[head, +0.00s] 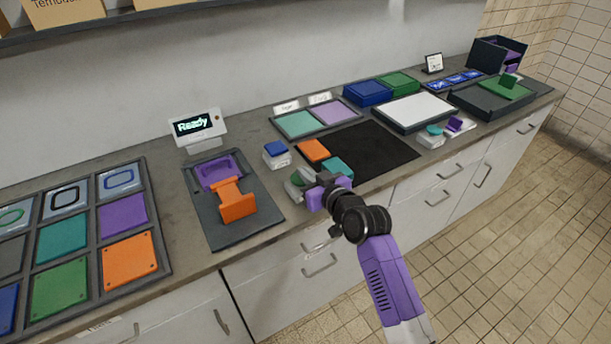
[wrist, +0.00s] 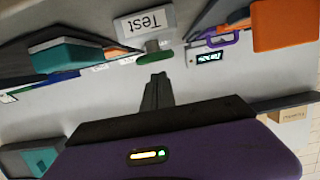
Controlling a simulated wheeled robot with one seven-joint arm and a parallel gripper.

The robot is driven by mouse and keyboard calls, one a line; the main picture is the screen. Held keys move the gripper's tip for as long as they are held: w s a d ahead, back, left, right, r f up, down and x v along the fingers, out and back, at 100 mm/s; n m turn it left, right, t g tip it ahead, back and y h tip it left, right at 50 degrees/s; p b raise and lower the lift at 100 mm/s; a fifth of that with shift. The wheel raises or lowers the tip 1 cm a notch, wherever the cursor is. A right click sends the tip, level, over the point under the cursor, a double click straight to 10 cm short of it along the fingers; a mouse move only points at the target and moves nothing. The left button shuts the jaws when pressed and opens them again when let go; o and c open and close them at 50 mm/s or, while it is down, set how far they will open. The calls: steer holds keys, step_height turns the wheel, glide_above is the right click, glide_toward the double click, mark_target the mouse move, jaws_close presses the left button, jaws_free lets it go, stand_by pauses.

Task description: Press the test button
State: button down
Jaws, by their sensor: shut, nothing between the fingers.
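The test button is a green cap (wrist: 153,57) on a pale housing labelled "Test" (wrist: 147,22), seen upside down in the wrist view. In the head view the green button (head: 303,178) sits at the counter's front edge, partly hidden by my gripper. My gripper (wrist: 158,77) is shut and empty, its dark fingertips pointing at the green cap. A small gap shows between the tips and the cap in the wrist view. In the head view my gripper (head: 313,195) is just right of the button, and contact cannot be told there.
A display (head: 197,127) reads "Ready" at the back. Left of the button stand a blue-topped block (head: 277,152) and an orange clamp-like piece (head: 234,200) on a dark tray. An orange block (head: 313,150) and a teal block (head: 338,168) lie close behind my gripper on a black mat (head: 375,150).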

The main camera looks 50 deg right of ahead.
steer(key=shift+f, duration=0.6)
steer(key=shift+f+b, duration=1.05)
steer(key=shift+f, duration=0.05)
step_height(320, 180, up, 5)
steer(key=p, duration=0.3)
steer(key=shift+f+p, duration=0.1)
steer(key=shift+p, duration=0.2)
steer(key=b+v, duration=0.2)
steer(key=v, duration=0.8)
steer(key=shift+f, duration=0.15)
